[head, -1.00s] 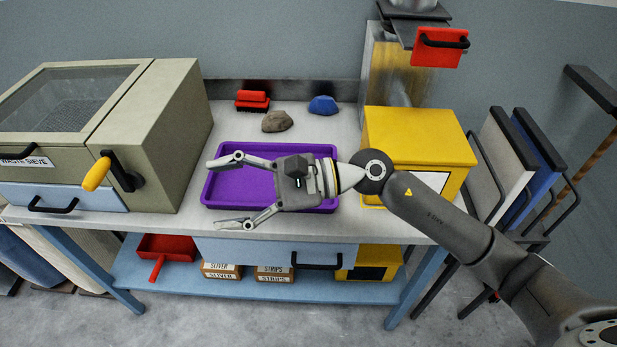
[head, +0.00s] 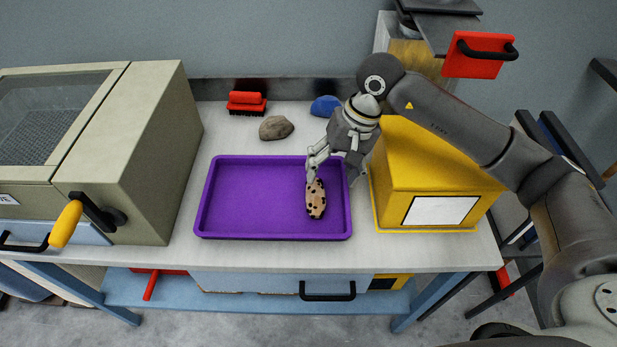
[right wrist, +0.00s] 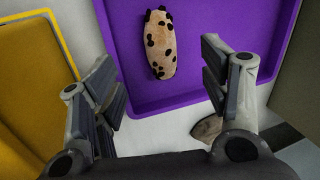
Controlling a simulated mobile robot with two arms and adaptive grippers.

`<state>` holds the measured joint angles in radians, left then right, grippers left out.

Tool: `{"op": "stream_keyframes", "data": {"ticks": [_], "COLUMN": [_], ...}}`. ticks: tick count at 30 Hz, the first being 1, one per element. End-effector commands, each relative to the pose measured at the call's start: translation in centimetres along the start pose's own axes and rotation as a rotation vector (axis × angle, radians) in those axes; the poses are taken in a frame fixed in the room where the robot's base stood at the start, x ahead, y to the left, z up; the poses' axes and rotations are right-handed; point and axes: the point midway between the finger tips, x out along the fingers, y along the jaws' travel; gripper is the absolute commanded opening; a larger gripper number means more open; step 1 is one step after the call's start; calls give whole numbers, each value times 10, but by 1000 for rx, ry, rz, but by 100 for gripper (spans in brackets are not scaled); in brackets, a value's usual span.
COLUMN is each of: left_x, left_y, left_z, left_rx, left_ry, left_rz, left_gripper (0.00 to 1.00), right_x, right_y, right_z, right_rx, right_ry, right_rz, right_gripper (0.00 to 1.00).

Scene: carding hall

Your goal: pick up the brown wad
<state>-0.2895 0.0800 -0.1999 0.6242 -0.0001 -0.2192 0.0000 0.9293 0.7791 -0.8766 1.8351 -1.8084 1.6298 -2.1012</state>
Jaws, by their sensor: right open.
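The brown wad (head: 276,127), a grey-brown lump, lies on the bench top behind the purple tray (head: 232,240), left of a blue lump (head: 325,105). In the right wrist view a part of the brown wad (right wrist: 206,128) shows beside one finger, which partly covers it. My right gripper (head: 331,175) is open and empty, pointing down over the tray's right part. A tan, dark-spotted lump (head: 316,203) lies in the tray; in the right wrist view it shows beyond and between the open fingers. My left gripper is not in view.
A red brush (head: 247,103) lies at the back. The yellow box (head: 432,172) stands close to the tray's right, and the beige waste sieve machine (head: 150,150) with its yellow-handled crank stands on the left. The tray's left part is bare.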

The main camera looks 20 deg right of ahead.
Motion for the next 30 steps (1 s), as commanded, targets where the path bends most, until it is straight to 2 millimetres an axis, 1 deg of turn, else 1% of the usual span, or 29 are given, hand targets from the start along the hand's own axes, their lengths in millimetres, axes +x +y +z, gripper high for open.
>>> {"op": "stream_keyframes", "data": {"ticks": [3, 5, 6, 8, 12, 15, 17, 20, 24, 27, 30], "left_x": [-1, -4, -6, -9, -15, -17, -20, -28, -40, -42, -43], "left_y": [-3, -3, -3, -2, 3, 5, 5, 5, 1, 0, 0], "left_z": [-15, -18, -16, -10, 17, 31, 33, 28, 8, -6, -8], "left_rx": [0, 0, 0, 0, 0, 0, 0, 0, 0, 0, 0], "left_ry": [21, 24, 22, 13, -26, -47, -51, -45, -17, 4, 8], "left_rz": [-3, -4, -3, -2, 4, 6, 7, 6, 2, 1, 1], "left_gripper": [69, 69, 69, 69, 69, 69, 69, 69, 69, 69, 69], "right_x": [3, 9, 16, 26, 46, 53, 56, 65, 84, 98, 106], "right_y": [3, 3, 3, 3, 3, 3, 4, 3, 3, 4, 5], "right_z": [-1, -1, 0, 0, -1, -2, -2, -3, -6, -7, -8], "right_rx": [-4, -5, -4, -4, -4, -4, -3, -3, -2, -3, -3], "right_ry": [0, -2, -3, -3, -1, 1, 1, -2, -3, -1, 1], "right_rz": [14, 15, 15, 14, 13, 12, 13, 12, 12, 11, 12], "right_gripper": [69, 69, 69, 69, 69, 69, 69, 69, 69, 69, 69]}}
